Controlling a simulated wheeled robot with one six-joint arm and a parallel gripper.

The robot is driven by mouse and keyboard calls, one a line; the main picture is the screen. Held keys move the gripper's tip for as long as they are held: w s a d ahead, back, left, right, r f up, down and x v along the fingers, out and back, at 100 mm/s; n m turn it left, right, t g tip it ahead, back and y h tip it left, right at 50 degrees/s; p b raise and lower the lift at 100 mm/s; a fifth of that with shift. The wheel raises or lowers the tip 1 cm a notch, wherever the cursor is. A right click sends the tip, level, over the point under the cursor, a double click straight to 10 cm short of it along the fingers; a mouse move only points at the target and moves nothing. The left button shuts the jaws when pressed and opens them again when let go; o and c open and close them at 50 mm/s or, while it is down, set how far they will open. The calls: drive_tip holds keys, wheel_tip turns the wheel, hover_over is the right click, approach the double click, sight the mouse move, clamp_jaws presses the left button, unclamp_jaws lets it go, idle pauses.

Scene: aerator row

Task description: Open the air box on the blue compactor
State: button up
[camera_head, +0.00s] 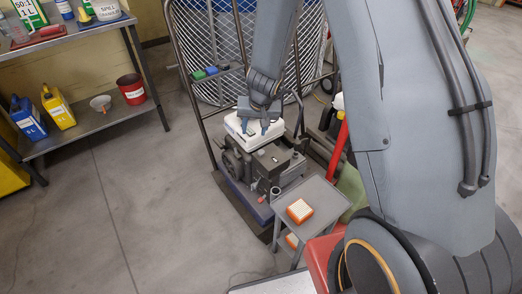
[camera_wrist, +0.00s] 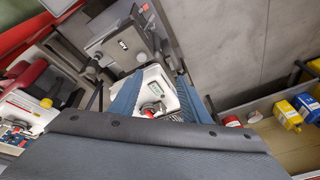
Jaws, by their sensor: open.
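The blue compactor (camera_head: 249,201) stands on the floor mid-view, with a blue base and a grey engine (camera_head: 264,168). The air box (camera_head: 235,131) is a white box on top of the engine, and its cover looks in place. In the wrist view the white air box (camera_wrist: 178,98) lies between my fingers, with a small label and a round knob (camera_wrist: 149,112) with red on it. My gripper (camera_head: 256,128) is open at the top of the box, with its blue fingertips close above or at it. I cannot tell whether they touch. The gripper also shows in the wrist view (camera_wrist: 160,78).
A small grey cart (camera_head: 328,196) with an orange pleated filter (camera_head: 299,210) stands just right of the compactor. A metal mesh cage (camera_head: 212,45) and dark rails are behind. A shelf with jugs (camera_head: 58,107) and a red can (camera_head: 131,89) is at left. The left floor is clear.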

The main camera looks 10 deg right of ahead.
sight(261, 151)
drive_tip(key=shift+w+d+f+m+h, duration=0.35)
drive_tip(key=shift+w+d+f, duration=0.6)
drive_tip(key=shift+f, duration=2.3)
drive_tip(key=shift+w+d+f+m+h, duration=0.2)
drive_tip(key=shift+w+d+f+h, duration=0.25)
drive_tip(key=shift+w+f, duration=1.9)
drive_tip(key=shift+w+d+f+m+h, duration=0.35)
drive_tip(key=shift+d+f, duration=0.35)
drive_tip(key=shift+f, duration=3.4)
drive_tip(key=shift+c, duration=0.5)
clamp_jaws()
